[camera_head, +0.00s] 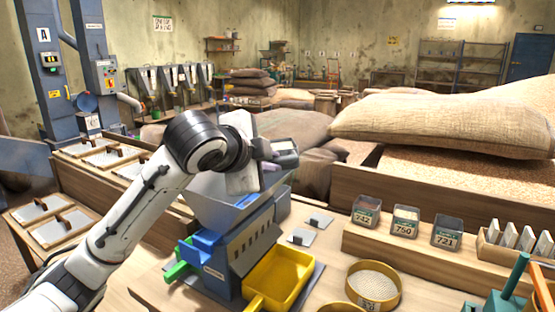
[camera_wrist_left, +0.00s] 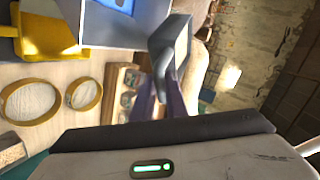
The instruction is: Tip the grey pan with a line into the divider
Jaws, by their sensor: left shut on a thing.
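My left gripper (camera_head: 266,161) is shut on a small grey pan (camera_head: 285,147) and holds it above the divider (camera_head: 238,250). The divider is a blue-grey box with a wide hopper (camera_head: 215,208) on top, a yellow pan (camera_head: 281,276) at its front and a blue pan (camera_head: 200,258) at its left. In the left wrist view the grey pan (camera_wrist_left: 168,45) sits at the tips of the dark fingers (camera_wrist_left: 166,95), beside the hopper. I cannot make out a line on the pan, its contents or its exact tilt. My right gripper is not in view.
Three labelled cups, 742 (camera_head: 366,211), 750 (camera_head: 405,221) and 721 (camera_head: 447,232), stand on a wooden ledge at right. A round sieve (camera_head: 373,284) is right of the yellow pan. Full sacks (camera_head: 440,122) lie behind. Lidded trays (camera_head: 48,207) are at left.

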